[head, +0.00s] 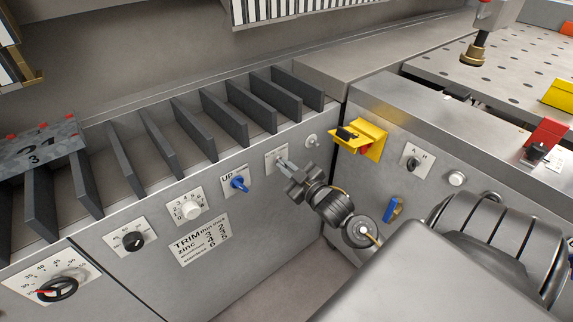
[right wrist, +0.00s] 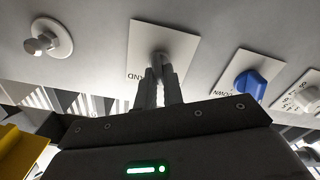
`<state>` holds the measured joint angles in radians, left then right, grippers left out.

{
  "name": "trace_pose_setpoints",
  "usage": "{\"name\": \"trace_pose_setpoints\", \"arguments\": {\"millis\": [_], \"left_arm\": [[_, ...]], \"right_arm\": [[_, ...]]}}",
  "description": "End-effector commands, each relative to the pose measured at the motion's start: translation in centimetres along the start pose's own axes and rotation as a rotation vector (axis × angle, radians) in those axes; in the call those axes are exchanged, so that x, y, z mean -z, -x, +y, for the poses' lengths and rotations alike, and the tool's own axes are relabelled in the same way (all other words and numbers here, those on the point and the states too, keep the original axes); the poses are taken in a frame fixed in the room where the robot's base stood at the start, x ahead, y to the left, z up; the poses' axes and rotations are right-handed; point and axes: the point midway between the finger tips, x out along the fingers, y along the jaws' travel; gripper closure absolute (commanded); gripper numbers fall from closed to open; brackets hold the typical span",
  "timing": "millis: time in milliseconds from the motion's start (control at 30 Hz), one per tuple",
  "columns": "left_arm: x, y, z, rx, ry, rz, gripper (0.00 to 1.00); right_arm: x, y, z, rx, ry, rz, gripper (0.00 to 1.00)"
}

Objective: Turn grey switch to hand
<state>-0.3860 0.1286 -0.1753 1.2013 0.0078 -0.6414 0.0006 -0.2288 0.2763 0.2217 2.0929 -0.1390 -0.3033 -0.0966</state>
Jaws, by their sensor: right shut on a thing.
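The grey switch (right wrist: 160,57) sits on a white plate (right wrist: 178,45) on the machine's front panel. In the right wrist view, letters ending in "ND" show upside down on the plate. In the head view the same plate (head: 271,157) is right of the blue switch. My right gripper (head: 284,164) reaches it from the lower right. In the right wrist view its two fingers (right wrist: 159,75) are close together, shut on the grey switch. The fingers hide most of the knob, so I cannot tell which way it points. My left gripper is not in view.
A blue switch (head: 239,183) and a white dial (head: 190,211) are left of the grey switch. A round light knob (head: 311,141) is close on its right. A yellow bracket (head: 369,139) juts from the adjoining panel. Dark upright dividers (head: 193,130) line the ledge above.

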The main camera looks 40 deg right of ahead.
Motion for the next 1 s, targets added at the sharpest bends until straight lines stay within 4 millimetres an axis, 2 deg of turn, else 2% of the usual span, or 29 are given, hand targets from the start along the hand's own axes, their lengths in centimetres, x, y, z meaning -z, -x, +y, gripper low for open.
{"name": "trace_pose_setpoints", "arguments": {"millis": [233,400,500,1000], "left_arm": [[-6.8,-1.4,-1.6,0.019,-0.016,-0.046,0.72],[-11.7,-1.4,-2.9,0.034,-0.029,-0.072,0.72],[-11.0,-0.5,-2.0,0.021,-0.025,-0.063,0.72],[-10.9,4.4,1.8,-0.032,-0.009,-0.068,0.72]], "right_arm": [[0.4,0.0,0.3,0.0,-0.139,-0.004,1.0],[0.3,0.0,0.3,0.001,-0.237,-0.003,1.0],[0.4,0.0,0.3,0.0,-0.298,-0.003,1.0],[0.2,0.0,0.5,0.001,-0.719,-0.003,1.0]]}}
